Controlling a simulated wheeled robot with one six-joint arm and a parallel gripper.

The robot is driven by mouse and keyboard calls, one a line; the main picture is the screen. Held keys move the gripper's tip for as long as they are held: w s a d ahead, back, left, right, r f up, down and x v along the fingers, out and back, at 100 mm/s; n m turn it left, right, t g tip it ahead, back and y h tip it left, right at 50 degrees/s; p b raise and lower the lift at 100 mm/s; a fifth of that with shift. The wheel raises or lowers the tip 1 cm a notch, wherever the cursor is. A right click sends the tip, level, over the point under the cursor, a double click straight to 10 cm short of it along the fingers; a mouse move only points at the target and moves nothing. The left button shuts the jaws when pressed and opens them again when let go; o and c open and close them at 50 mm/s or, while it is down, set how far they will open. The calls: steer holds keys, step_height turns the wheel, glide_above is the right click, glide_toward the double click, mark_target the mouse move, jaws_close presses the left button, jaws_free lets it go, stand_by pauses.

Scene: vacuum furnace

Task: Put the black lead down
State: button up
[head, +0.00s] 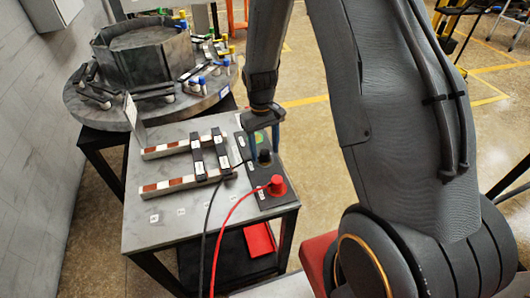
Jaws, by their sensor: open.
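The black lead's plug (265,158) stands upright on a dark panel (256,190) at the right side of the grey table. Its thin black cable (209,212) runs left and down over the table's front edge. My gripper (264,144) points down just above the plug, with its two bluish fingers apart on either side of the plug's top. I cannot tell whether a finger touches it. The red lead's plug (277,185) stands on the same panel, nearer the front, with its red cable (226,220) running down to the left.
Behind is a round grey platform (85,113) with a faceted metal vessel (142,55) and several small coloured-capped parts. The table's front left is mostly clear. A red tray (260,239) lies below.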

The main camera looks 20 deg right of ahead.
mark_target(263, 149)
step_height(263, 149, up, 9)
steer(key=w+b, duration=0.1)
steer(key=b, duration=0.2)
steer(key=s+r+m+t, duration=0.1)
steer(key=s+r, duration=0.1)
steer(key=s, duration=0.5)
steer(key=s+r+m+t, duration=0.1)
steer(key=s+r+t, duration=0.1)
steer(key=s, duration=0.6)
steer(key=shift+r, duration=0.45)
steer(key=shift+f+b, duration=0.65)
steer(key=shift+f, duration=0.05)
